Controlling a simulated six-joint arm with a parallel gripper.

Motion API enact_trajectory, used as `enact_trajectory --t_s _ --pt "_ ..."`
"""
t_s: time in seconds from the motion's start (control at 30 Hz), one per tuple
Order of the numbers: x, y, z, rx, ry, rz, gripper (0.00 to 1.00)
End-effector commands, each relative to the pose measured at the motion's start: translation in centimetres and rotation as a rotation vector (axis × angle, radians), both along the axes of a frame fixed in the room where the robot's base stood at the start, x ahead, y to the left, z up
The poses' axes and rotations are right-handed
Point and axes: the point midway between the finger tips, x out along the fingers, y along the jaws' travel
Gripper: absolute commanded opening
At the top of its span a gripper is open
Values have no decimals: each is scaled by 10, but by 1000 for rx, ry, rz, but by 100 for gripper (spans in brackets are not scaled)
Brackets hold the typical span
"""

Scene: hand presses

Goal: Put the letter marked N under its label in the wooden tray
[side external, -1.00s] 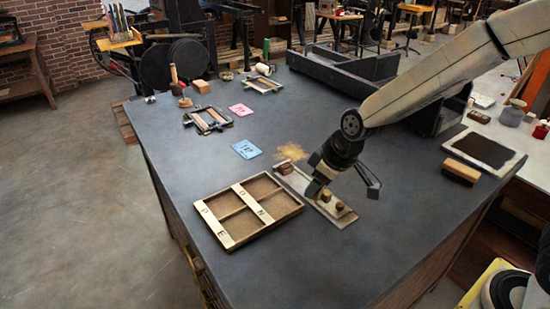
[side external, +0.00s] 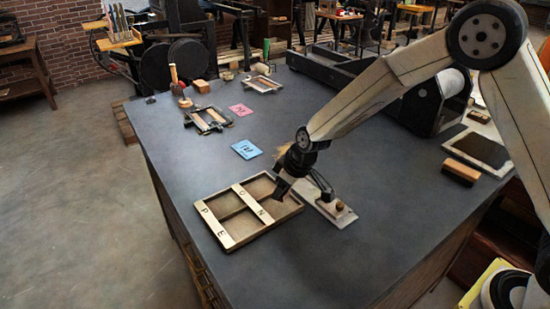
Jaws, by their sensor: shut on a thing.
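The wooden tray (side external: 229,243) lies on the dark table, with letter labels on its pale strips. The N label (side external: 262,215) is on the middle strip, near the tray's right end. My gripper (side external: 279,194) points down over the compartment area behind that strip. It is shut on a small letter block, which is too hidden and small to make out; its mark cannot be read. A light board (side external: 342,219) beside the tray holds one visible small brown block (side external: 340,206). The board's far end is hidden behind my gripper.
A blue card (side external: 246,149) and a pink card (side external: 241,110) lie behind the tray. Small frames (side external: 208,120) lie farther back. A brown block (side external: 460,172) and a dark ink slab (side external: 479,149) are at the right. The table front is clear.

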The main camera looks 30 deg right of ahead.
Motion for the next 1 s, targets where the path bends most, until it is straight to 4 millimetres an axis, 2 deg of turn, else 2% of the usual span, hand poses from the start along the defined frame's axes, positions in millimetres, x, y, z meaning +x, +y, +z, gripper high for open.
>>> enact_trajectory --t_s 0.43,0.77,1.0 --pt "7 1 -9 0 0 0 2" --pt "10 2 -39 -1 1 -1 2" --pt "10 2 -42 -2 -1 -1 2"
